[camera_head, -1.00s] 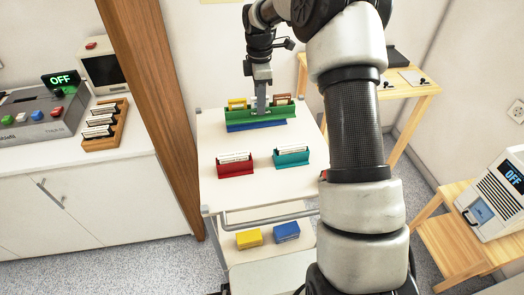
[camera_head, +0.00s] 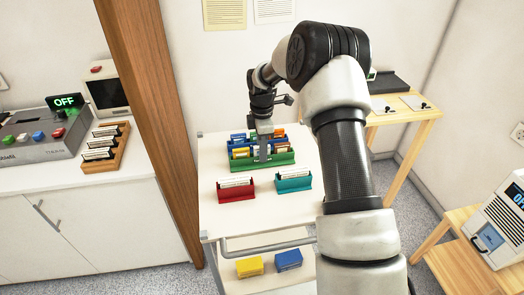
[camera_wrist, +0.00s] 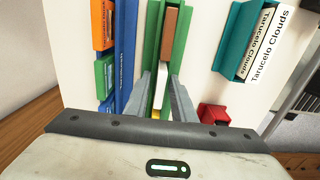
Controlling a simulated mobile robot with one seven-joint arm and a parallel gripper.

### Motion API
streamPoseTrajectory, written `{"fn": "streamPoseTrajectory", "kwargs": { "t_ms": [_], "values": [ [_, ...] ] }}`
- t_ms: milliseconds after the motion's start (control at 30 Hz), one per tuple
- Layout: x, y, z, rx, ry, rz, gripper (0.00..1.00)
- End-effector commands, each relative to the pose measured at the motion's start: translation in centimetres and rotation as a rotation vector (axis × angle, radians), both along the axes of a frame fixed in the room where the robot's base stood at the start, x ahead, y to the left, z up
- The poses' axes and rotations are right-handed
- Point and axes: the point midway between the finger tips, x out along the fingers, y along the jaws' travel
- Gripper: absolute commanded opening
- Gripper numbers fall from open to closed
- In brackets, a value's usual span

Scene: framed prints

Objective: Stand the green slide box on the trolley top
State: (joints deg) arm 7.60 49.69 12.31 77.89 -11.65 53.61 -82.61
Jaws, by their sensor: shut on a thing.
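The green slide box (camera_head: 282,159) is upright at the trolley top, with brown and yellow pieces inside. It is in front of the blue slide box (camera_head: 284,143). My gripper (camera_head: 264,158) reaches down from above and is shut on the green box. In the wrist view, my gripper's fingers (camera_wrist: 166,90) lie on either side of the green box (camera_wrist: 181,35). The white trolley top (camera_head: 210,165) appears right under it; whether its base touches cannot be told for sure. The fingers hide part of the box.
A red box (camera_head: 236,193) and a teal box (camera_head: 293,184) with white cards stand nearer on the trolley top. Yellow (camera_head: 249,266) and blue (camera_head: 288,260) blocks lie on the lower shelf. A wooden post (camera_head: 150,110) stands left of the trolley.

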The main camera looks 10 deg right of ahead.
Motion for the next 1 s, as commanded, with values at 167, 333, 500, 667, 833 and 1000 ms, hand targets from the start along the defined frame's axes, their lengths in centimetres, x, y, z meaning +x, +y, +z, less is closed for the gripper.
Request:
{"fn": "streamPoseTrajectory", "kwargs": {
  "t_ms": [167,333,500,667,833,1000],
  "values": [
    [0.0,0.0,-0.3,0.000,-0.001,0.000,0.00],
    [0.0,0.0,-0.3,0.000,0.001,0.000,0.42],
    [0.0,0.0,-0.3,0.000,0.001,0.000,0.42],
    [0.0,0.0,0.3,0.000,0.000,0.000,0.42],
    [0.1,0.0,2.9,0.000,-0.003,0.000,0.42],
    [0.1,0.0,6.7,-0.001,-0.003,0.000,0.42]
  ]
}}
